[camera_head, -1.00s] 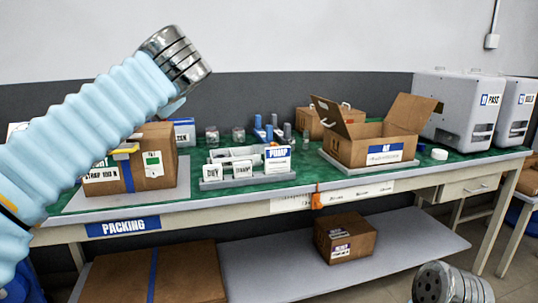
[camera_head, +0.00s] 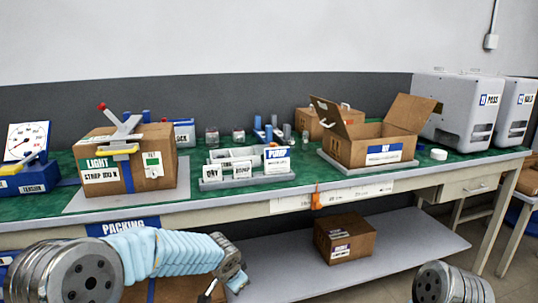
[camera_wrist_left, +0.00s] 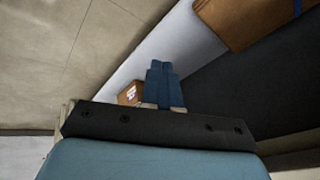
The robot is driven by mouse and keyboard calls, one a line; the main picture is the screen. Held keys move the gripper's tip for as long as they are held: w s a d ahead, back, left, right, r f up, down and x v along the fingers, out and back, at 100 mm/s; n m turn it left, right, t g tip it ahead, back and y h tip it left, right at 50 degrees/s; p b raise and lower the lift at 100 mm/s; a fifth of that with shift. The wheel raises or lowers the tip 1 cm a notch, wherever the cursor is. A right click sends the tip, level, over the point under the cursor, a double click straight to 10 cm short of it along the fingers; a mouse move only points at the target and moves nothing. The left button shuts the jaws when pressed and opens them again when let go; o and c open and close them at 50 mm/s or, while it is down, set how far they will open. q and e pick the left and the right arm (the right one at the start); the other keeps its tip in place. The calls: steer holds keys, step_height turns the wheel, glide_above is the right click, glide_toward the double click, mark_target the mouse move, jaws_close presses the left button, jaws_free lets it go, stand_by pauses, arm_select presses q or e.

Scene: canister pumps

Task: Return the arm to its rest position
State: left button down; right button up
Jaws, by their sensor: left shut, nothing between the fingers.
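My left arm, in a light blue ribbed sleeve with metal joint rings, lies low at the lower left of the head view, in front of the table's front edge. Its gripper is at the bottom of that view, partly cut off. In the left wrist view the left gripper (camera_wrist_left: 163,84) shows two blue fingers shut together with nothing between them. Beyond the fingertips are the lower shelf and the floor. Of my right arm only a metal joint end shows at the bottom right of the head view; its gripper is out of sight.
The green-topped table (camera_head: 235,192) carries a strapped carton (camera_head: 157,180), a pump tray (camera_head: 246,182), an open carton (camera_head: 370,153) and a tension gauge unit (camera_head: 28,160). A small carton (camera_head: 344,238) sits on the lower shelf (camera_head: 410,240). Two grey machines stand at right.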

arm_select(q)
steer(key=s+f+n+g+h, duration=0.35)
steer(key=s+f, duration=1.05)
steer(key=f, duration=0.5)
steer(key=s+f+n, duration=0.3)
steer(key=s, duration=0.4)
steer(key=s+a+f+n+g, duration=0.1)
steer(key=s+f+n, duration=0.3)
steer(key=s, duration=0.4)
steer(key=shift+s+a, duration=0.15)
